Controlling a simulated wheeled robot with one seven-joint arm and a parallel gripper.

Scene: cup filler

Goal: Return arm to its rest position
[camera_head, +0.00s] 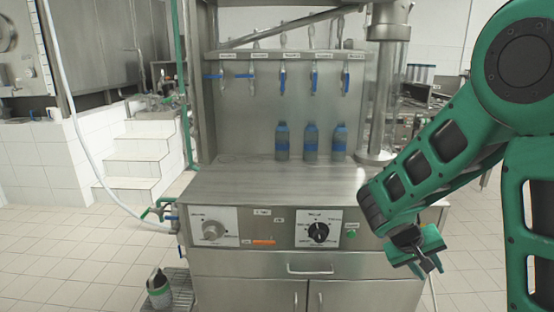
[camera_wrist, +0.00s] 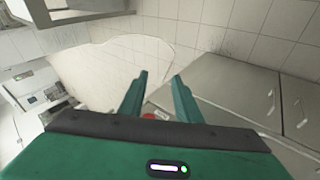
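My green arm comes in from the right side of the head view. My gripper (camera_head: 431,262) hangs at the lower right, in front of the right front corner of the steel machine (camera_head: 270,183). In the wrist view my gripper (camera_wrist: 160,84) has its two green fingers apart, with nothing between them. The fingers appear clear of the machine, though the exact gap cannot be told.
Several blue-capped bottles (camera_head: 311,142) stand at the back of the worktop under a row of taps. The machine's front has a black dial (camera_head: 318,232) and a drawer handle (camera_head: 310,269). A dark container (camera_head: 159,290) stands on a floor grate at left. Tiled floor lies around.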

